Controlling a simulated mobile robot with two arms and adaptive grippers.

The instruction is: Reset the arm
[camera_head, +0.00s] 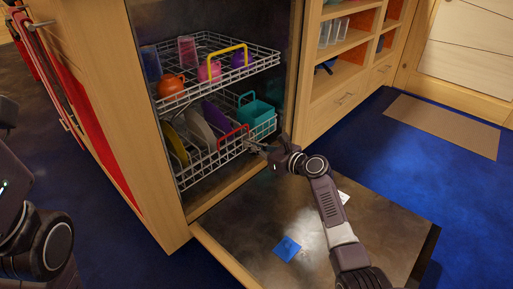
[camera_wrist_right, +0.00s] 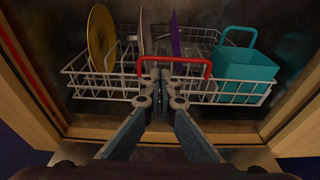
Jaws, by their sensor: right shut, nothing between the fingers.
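My right gripper (camera_head: 257,148) is at the front of the dishwasher's lower rack (camera_head: 203,168), close to the red handle (camera_head: 233,136). In the right wrist view the shut fingers (camera_wrist_right: 165,82) point at the rack, and their tips overlap the red handle (camera_wrist_right: 174,60). I cannot tell whether they touch it. Nothing shows between the fingers. My right arm (camera_head: 322,190) reaches over the open dishwasher door. At the left edge of the head view part of my left arm (camera_head: 40,243) shows, but its gripper does not.
The lower rack holds plates (camera_head: 200,128) and a teal basket (camera_head: 255,112). The upper rack (camera_head: 225,70) holds cups and an orange teapot (camera_head: 170,85). The open door (camera_head: 235,225) carries a blue packet (camera_head: 287,248). Shelves (camera_head: 335,80) stand at the right.

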